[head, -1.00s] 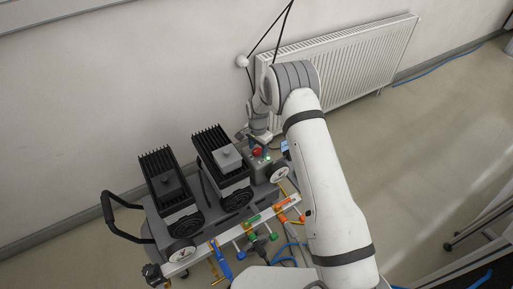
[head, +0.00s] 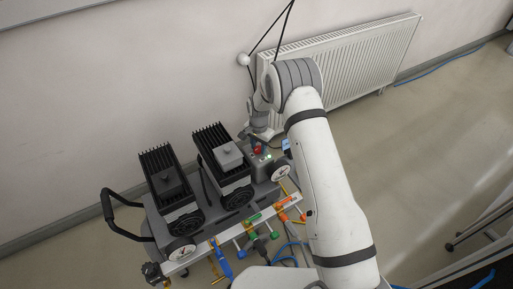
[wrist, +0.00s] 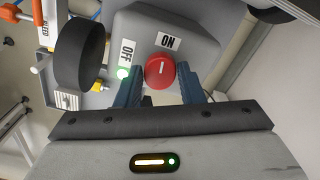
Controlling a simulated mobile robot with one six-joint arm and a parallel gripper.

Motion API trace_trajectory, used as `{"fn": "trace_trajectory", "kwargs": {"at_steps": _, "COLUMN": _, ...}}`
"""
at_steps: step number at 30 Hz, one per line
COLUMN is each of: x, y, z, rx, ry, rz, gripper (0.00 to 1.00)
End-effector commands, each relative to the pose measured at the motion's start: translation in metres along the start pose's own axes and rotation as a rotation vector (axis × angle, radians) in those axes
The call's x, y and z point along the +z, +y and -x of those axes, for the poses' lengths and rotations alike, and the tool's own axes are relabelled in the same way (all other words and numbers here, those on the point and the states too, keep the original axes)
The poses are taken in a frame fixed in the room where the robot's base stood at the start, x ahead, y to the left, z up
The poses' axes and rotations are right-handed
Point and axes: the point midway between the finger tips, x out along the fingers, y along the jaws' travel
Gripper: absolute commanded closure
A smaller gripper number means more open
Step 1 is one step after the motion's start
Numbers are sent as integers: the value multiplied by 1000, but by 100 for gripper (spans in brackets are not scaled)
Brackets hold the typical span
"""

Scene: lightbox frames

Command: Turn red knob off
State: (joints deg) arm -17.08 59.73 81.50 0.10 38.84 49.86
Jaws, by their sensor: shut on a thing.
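The red knob (wrist: 159,73) is round with a short white mark, which runs roughly up and down in the wrist view. It sits on a grey control box (wrist: 195,42). An ON label (wrist: 168,42) is above the knob, and an OFF label (wrist: 127,51) is at its upper left. My gripper (wrist: 159,86) is shut on the knob, with one blue finger on each side. In the head view the red knob (head: 257,149) shows small beside my gripper, whose fingers are partly hidden there.
A lit green lamp (wrist: 123,73) is close by the left finger. A black round part (wrist: 80,54) stands left of the box. In the head view, two black finned units (head: 222,153) stand left of the knob, and a radiator (head: 345,65) is behind.

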Motion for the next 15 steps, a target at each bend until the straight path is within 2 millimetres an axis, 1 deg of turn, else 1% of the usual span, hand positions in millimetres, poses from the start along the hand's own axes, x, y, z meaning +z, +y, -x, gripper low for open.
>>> {"fn": "trace_trajectory", "kwargs": {"at_steps": 1, "x": -2, "y": 0, "z": -2, "rx": -2, "ry": 4, "rz": 32, "gripper": 88}}
{"fn": "trace_trajectory", "kwargs": {"at_steps": 15, "x": -3, "y": -1, "z": -1, "rx": -2, "ry": 7, "rz": 468, "gripper": 88}}
